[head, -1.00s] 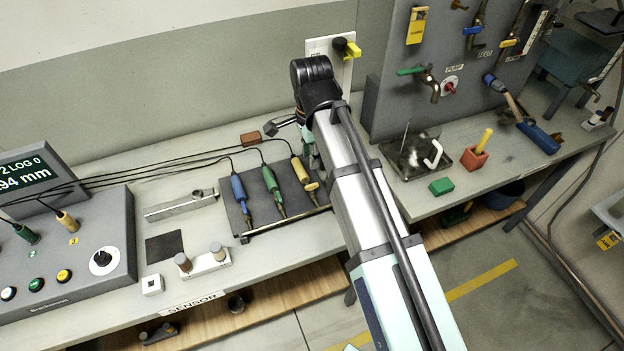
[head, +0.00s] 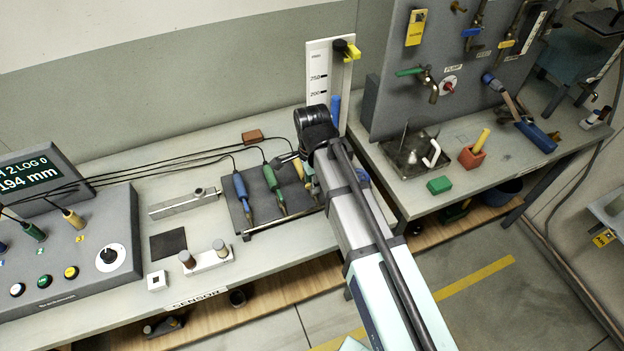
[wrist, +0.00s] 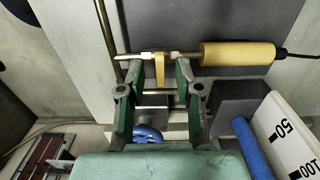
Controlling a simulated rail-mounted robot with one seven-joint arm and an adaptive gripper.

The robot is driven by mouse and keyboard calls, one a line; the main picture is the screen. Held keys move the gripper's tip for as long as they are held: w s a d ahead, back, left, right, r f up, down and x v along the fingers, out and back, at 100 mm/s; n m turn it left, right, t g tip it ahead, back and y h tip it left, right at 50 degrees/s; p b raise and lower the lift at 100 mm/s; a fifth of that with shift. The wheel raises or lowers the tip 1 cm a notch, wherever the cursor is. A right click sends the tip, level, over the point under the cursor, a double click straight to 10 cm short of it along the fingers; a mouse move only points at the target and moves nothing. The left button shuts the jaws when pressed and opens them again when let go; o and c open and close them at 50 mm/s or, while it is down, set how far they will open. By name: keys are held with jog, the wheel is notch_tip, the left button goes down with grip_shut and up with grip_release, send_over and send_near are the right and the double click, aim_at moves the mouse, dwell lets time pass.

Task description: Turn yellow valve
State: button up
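A small yellow valve handle (head: 507,43) sits on a pipe high on the grey panel at the right, far from my gripper. My gripper (wrist: 158,72) is over the sensor bench at the yellow-handled probe (wrist: 238,53). In the wrist view its two fingers stand apart, on either side of a yellow tab on the probe's metal shaft. I cannot tell whether they touch it. In the head view my arm partly hides the yellow probe (head: 299,168) and the fingers.
Blue (head: 242,195) and green (head: 273,188) probes lie left of the yellow one on a dark rack. A white gauge board (head: 318,72) with a blue column stands behind my wrist. A green valve handle (head: 410,72) and red pump knob (head: 448,86) are on the panel.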

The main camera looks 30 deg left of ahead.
jog(key=shift+c, duration=0.3)
grip_shut()
jog(key=shift+n, duration=0.4)
jog(key=n, duration=0.6)
jog(key=shift+n, duration=0.3)
jog(key=n, duration=1.1)
jog(key=shift+n, duration=0.4)
